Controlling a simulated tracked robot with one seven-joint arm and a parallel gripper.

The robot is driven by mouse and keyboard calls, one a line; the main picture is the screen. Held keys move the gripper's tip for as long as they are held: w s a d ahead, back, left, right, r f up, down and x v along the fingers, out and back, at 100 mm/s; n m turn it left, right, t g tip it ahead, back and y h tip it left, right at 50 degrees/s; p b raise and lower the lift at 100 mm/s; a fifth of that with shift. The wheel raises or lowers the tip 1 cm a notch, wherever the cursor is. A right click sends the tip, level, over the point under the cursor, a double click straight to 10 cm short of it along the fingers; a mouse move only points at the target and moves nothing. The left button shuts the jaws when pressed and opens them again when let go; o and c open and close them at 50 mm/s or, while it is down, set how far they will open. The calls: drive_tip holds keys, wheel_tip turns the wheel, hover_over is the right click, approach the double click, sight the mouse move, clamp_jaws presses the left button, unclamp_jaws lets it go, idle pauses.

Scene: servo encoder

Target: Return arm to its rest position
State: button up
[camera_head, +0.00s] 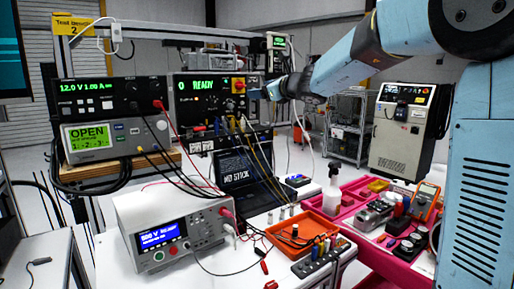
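My blue arm reaches in from the upper right, and its end, my gripper (273,91), is small and far off in the head view. It is close to the right side of the instrument with the green READY display (204,86). I cannot tell whether it touches that instrument. The fingers are too small and dark to tell whether they are open or shut, or whether they hold anything.
A power supply (108,95) reading 12.0 V stands left of the READY unit. A white meter (170,236), orange tray (300,232) and cables crowd the bench. A pink tray (384,262) with parts lies right, below my arm. A cabinet (400,130) stands behind.

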drive_tip(key=s+d+f+n+g+h, duration=0.15)
drive_tip(key=s+f+n, duration=0.25)
drive_tip(key=s+n, duration=0.45)
drive_tip(key=s+d+f+n+g+h, duration=0.1)
drive_tip(key=s+d+f+n+g, duration=0.3)
drive_tip(key=s, duration=0.8)
drive_tip(key=s+d+f+n+h, duration=0.2)
drive_tip(key=s+d+f+n, duration=0.2)
drive_tip(key=s, duration=0.3)
drive_tip(key=s+d+f+n+g+h, duration=0.1)
drive_tip(key=s+d+f+n+h, duration=0.2)
drive_tip(key=s+d, duration=0.3)
drive_tip(key=s+d+f+n+g+h, duration=0.1)
drive_tip(key=s+d+f+n+h, duration=0.2)
drive_tip(key=s, duration=0.5)
wheel_tip(320, 180, down, 3)
drive_tip(key=d+n, duration=0.1)
drive_tip(key=d, duration=0.1)
drive_tip(key=shift+s+d+n, duration=0.3)
drive_tip(key=shift+n, duration=0.05)
